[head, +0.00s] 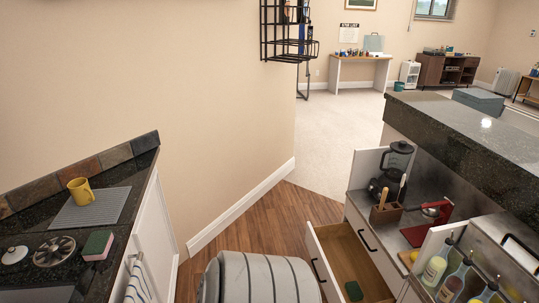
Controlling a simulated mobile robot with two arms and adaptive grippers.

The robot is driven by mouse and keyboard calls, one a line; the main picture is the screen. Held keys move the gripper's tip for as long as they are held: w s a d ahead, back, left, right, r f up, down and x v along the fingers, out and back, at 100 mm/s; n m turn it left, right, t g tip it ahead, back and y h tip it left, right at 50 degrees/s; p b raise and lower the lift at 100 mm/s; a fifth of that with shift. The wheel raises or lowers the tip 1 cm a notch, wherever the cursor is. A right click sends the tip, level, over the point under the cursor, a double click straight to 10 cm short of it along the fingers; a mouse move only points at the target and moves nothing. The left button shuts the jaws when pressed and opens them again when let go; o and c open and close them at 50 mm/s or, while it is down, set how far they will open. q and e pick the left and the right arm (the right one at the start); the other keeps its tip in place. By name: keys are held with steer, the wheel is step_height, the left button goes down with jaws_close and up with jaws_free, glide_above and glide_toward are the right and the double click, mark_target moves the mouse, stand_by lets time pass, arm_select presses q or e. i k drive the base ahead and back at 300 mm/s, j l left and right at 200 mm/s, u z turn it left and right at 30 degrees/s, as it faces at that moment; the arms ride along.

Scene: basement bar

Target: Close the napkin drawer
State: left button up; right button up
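An open drawer (352,258) juts out from the white cabinet under the bar counter at the lower right in the head view. It has a white front, a black handle (318,270) and a bare wood inside. A small dark green block (354,290) lies in it near the bottom edge of the picture. No label shows, so I cannot confirm that this is the napkin drawer. Neither of my grippers is in view.
Bottles (452,288) stand at the lower right. A dark counter (105,225) with a yellow mug (81,191) is left. Wood floor (262,222) between is clear.

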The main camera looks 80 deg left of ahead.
mark_target(339, 257)
steer(key=u, duration=2.05)
steer(key=i+l, duration=0.15)
steer(key=i, duration=0.35)
steer(key=i+l+z, duration=0.1)
steer(key=i, duration=0.4)
